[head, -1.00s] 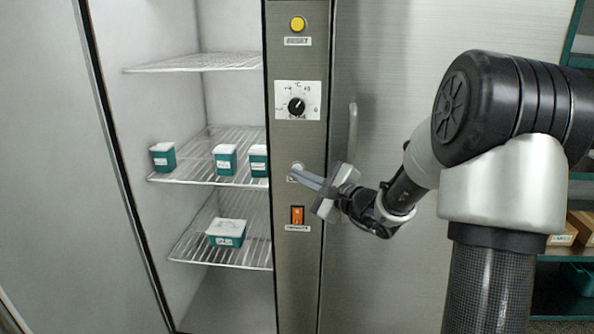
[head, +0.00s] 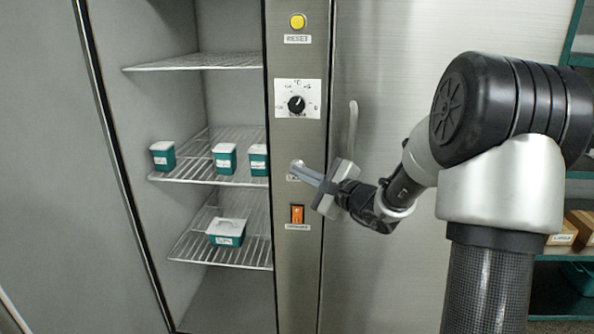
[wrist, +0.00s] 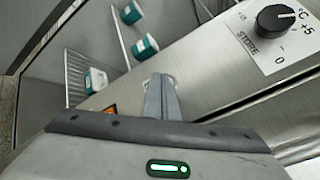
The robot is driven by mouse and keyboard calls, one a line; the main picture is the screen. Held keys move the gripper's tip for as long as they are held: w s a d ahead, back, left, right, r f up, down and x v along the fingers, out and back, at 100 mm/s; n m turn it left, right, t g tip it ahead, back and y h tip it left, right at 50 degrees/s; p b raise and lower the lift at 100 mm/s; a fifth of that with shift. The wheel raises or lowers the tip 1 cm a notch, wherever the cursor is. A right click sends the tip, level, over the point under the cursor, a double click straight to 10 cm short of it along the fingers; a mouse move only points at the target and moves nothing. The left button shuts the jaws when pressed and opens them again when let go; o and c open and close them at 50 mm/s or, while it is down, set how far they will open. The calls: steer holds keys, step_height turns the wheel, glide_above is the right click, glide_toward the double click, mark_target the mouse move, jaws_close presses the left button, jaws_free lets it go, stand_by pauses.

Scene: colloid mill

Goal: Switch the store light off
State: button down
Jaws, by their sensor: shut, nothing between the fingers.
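A steel control panel (head: 284,140) stands beside the open cabinet. My gripper (head: 298,166) is shut and empty, its fingertips at a small pale round control on the panel, which they mostly cover. In the wrist view the fingertips (wrist: 160,80) lie in front of a pale round edge; I cannot tell whether they touch it. The label under this control is partly hidden and unreadable. An orange rocker switch (head: 297,214) sits just below; its label is too small to read. It shows partly in the wrist view (wrist: 110,109), behind my gripper.
A black dial (head: 296,104) on a white plate and a yellow button (head: 297,22) labelled RESET are higher on the panel. A vertical handle (head: 352,130) stands right of it. Several teal tubs sit on wire shelves (head: 208,140) at left. Shelving with boxes (head: 580,228) is at far right.

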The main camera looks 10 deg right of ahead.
steer(key=shift+s+f, duration=0.1)
stand_by(0.3)
steer(key=shift+s+a+b, duration=0.1)
steer(key=shift+s+b, duration=0.2)
steer(key=shift+b, duration=0.1)
steer(key=s+a+b, duration=0.2)
steer(key=s, duration=0.3)
steer(key=shift+s+b, duration=0.3)
steer(key=shift+s, duration=0.05)
